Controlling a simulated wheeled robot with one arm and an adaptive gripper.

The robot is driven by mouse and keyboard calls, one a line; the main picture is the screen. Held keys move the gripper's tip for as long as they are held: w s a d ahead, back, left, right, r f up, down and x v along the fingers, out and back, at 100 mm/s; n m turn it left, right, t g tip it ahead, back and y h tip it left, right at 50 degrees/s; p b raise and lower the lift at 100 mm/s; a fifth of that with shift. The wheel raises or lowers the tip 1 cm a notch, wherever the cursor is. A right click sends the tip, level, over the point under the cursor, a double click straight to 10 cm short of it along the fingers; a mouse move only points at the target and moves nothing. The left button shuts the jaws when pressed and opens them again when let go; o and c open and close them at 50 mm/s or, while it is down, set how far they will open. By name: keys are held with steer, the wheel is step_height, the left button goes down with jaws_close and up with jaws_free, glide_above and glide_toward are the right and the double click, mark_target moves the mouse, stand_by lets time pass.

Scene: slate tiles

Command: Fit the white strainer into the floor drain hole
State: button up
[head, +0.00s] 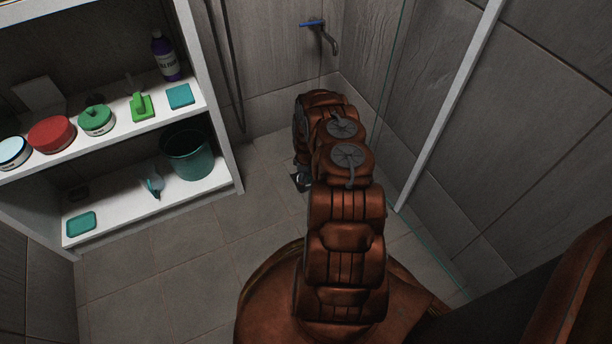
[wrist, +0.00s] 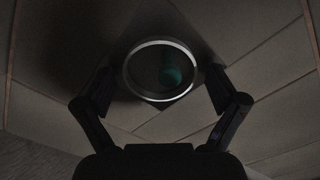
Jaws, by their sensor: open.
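A pale round rim (wrist: 160,98) lies between my fingers in the wrist view. It surrounds a dark interior with a teal patch. I cannot tell whether it is the white strainer's rim or the drain's. A dark square, likely the drain (head: 296,181), shows on the floor beside my arm in the head view, with something small and pale at it. My gripper (wrist: 160,74) is open, with one finger on each side of the rim and gaps between. My arm hides most of the gripper in the head view.
A white shelf unit (head: 222,160) stands at the left, with tubs, a green brush (head: 142,106), a purple bottle (head: 165,58) and a teal bucket (head: 188,154). A tap (head: 322,32) is on the back wall. Glass and a pale post stand right. Floor between shelf and arm is clear.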

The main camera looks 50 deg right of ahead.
steer(key=shift+r, duration=0.1)
steer(key=a+r+m+g+p, duration=0.1)
steer(key=a+r+p, duration=0.15)
steer(key=r, duration=1.15)
steer(key=a+r+p, duration=0.2)
steer(key=a+r, duration=0.2)
steer(key=r, duration=1)
steer(key=s+a+r+m+g, duration=0.15)
steer(key=s+a+r, duration=0.25)
steer(key=a+r, duration=1)
steer(key=s+a+r+m, duration=0.2)
steer(key=s+a+r, duration=0.8)
steer(key=s+r, duration=0.15)
steer(key=s+a+r, duration=0.3)
steer(key=s, duration=0.5)
steer(key=s+a+r+g, duration=0.1)
steer(key=s+a, duration=0.3)
steer(key=s, duration=0.4)
steer(key=shift+s+r, duration=0.2)
steer(key=shift+r, duration=0.7)
steer(key=shift+r+m, duration=0.15)
steer(key=shift+m, duration=0.1)
